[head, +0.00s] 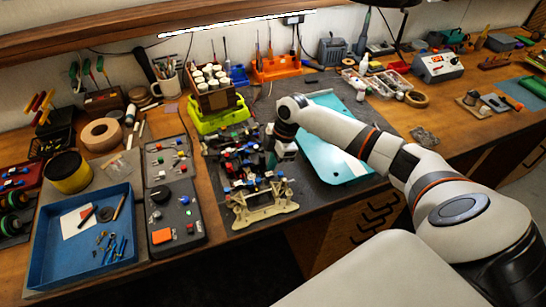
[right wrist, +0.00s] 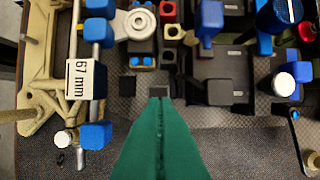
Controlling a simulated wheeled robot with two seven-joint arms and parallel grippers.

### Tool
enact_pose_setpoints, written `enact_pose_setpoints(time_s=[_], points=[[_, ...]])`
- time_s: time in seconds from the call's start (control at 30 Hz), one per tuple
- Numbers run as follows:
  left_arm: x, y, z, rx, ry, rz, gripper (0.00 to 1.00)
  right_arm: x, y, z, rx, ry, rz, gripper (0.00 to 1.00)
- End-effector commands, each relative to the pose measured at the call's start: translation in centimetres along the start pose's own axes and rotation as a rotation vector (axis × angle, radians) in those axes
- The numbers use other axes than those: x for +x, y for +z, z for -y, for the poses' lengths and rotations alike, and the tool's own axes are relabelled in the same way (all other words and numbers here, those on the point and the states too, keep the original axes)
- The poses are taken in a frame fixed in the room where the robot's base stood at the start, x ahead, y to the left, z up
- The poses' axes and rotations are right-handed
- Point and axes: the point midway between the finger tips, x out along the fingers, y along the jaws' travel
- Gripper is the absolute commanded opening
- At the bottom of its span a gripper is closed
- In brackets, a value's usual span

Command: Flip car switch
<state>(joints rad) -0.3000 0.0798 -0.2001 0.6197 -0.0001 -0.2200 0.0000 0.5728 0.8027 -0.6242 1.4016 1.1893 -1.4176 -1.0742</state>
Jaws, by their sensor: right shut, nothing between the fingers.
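The RC car chassis (head: 240,160) lies on the grey work mat, crowded with black, blue and red parts, its beige bumper piece (head: 264,207) at the near end. My right gripper (head: 271,162) reaches down over the right side of the chassis. In the right wrist view its green fingers (right wrist: 158,98) are shut with nothing between them. The tips are by a small black piece (right wrist: 158,88) on the chassis floor; I cannot tell whether they touch. I cannot tell which part is the switch. My left gripper is not in view.
A teal car shell (head: 335,165) lies right of the chassis. A lime-green tray (head: 207,122) with small jars stands behind it. A dark parts tray (head: 172,190) and a blue bin (head: 60,270) are on the left. The front table edge is close to the bumper.

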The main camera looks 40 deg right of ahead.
Motion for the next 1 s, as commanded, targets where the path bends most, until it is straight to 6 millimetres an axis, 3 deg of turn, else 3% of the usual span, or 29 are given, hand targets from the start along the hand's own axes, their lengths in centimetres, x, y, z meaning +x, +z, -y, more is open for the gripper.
enact_pose_setpoints(time_s=[0.27,1.0], points=[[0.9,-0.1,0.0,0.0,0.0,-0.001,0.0,0.8,-0.5,-0.1,0.006,0.003,0.047,0.0],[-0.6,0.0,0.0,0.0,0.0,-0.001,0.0,0.3,1.5,-0.1,0.0,0.004,0.048,0.0]])
